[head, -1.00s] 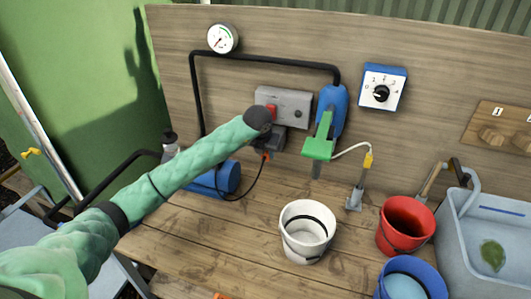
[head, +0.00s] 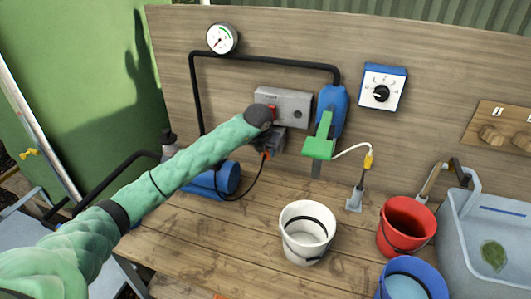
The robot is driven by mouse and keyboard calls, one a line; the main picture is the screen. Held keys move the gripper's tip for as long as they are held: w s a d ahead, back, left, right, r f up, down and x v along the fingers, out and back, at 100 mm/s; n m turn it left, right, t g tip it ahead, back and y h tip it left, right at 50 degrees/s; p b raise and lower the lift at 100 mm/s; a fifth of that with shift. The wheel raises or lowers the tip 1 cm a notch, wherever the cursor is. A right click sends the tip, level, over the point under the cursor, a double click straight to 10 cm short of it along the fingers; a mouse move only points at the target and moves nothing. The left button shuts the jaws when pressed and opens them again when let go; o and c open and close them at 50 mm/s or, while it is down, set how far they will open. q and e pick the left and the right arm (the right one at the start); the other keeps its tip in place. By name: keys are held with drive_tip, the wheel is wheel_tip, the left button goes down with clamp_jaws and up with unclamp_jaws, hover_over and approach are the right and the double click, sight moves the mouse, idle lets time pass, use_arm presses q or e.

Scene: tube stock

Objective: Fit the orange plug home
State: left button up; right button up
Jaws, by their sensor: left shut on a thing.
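The orange plug (head: 265,154) shows as a small orange patch just below my left gripper (head: 269,146), with a thin black cable hanging from it. My left arm reaches in from the left, and its gripper is shut on the plug close to the back board. The wrist and gripper hide most of the plug. A grey box (head: 290,99) with a red part and a dark round spot on its front is on the board, just above and behind the gripper. I cannot tell whether the plug touches a socket. My right gripper is not in view.
A blue pump (head: 333,104) with a green lever (head: 320,148) stands right of the box. A blue cylinder (head: 229,178) lies below my arm. A white bucket (head: 292,246), red bucket (head: 388,240) and blue bucket (head: 436,283) stand in front. Bare bench lies left of the white bucket.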

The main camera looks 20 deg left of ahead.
use_arm(q)
drive_tip(key=shift+b, duration=0.35)
idle(0.8)
idle(0.4)
drive_tip(key=o, duration=1.1)
